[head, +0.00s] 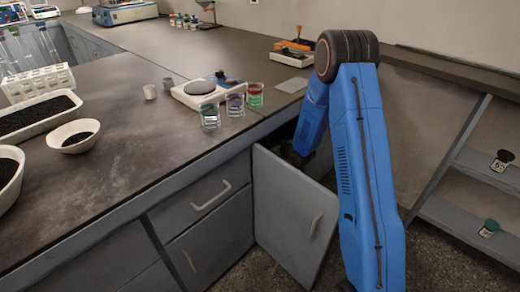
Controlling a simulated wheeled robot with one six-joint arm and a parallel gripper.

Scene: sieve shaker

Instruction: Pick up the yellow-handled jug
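I see no yellow-handled jug in the head view. My blue arm bends over at its dark elbow and reaches down behind the open grey cabinet door (290,215), toward the dark opening under the bench. The dark wrist end shows just above the door's top edge. My gripper's fingers are hidden by the door and the cabinet, so I cannot see whether they hold anything.
The dark bench top (120,190) carries a balance (198,90), several glass beakers, a test tube rack (38,83), black-filled trays and a bowl (74,136). Grey drawers (205,200) stand left of the door. Open shelves (470,205) with small jars are right of my arm.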

